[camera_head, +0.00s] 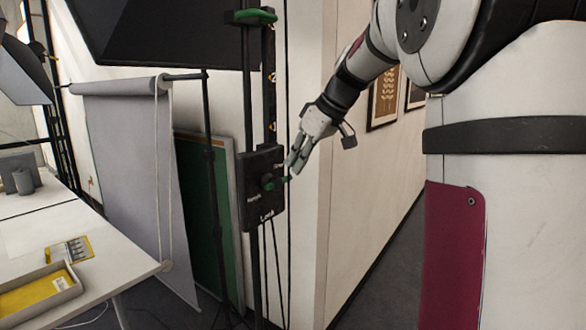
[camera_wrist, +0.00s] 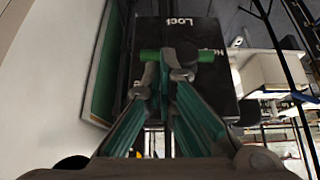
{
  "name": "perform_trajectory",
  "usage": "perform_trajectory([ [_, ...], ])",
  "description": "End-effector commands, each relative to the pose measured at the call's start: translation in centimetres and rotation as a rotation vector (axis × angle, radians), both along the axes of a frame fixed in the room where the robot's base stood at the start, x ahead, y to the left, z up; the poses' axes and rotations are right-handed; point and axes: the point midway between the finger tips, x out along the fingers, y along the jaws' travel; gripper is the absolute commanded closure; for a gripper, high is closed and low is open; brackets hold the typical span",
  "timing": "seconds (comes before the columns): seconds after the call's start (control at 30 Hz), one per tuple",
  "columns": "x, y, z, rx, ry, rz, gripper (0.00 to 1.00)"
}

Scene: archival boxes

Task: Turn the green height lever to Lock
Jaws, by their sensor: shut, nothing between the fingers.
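The black control box (camera_head: 262,205) is fixed to a dark upright column, with "Lock" printed at its lower edge and a small label at its left. The green lever (camera_wrist: 150,55) lies crosswise there, one end towards the side label, not at "Lock". It shows small in the head view (camera_head: 286,180). My gripper (camera_head: 292,168) is shut and empty, its fingertips (camera_wrist: 170,72) at the lever and hiding its middle. I cannot tell whether they touch it.
A green handle (camera_head: 254,16) sits higher on the column. A green board (camera_head: 205,210) and a hanging grey backdrop (camera_head: 125,170) stand to the left. A white table (camera_head: 120,262) with a yellow-lined tray (camera_head: 40,292) is at lower left. A wall is close on the right.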

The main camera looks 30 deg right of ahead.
Motion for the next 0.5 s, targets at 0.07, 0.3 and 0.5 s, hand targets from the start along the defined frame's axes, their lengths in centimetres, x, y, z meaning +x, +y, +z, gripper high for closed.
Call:
perform_trajectory([
  [0.07,0.4,0.3,-0.9,0.002,0.003,0.001,1.00],
  [0.3,1.4,0.6,-2.4,0.001,0.000,-0.001,1.00],
  [0.5,1.5,0.6,-2.5,0.000,-0.001,0.000,1.00],
])
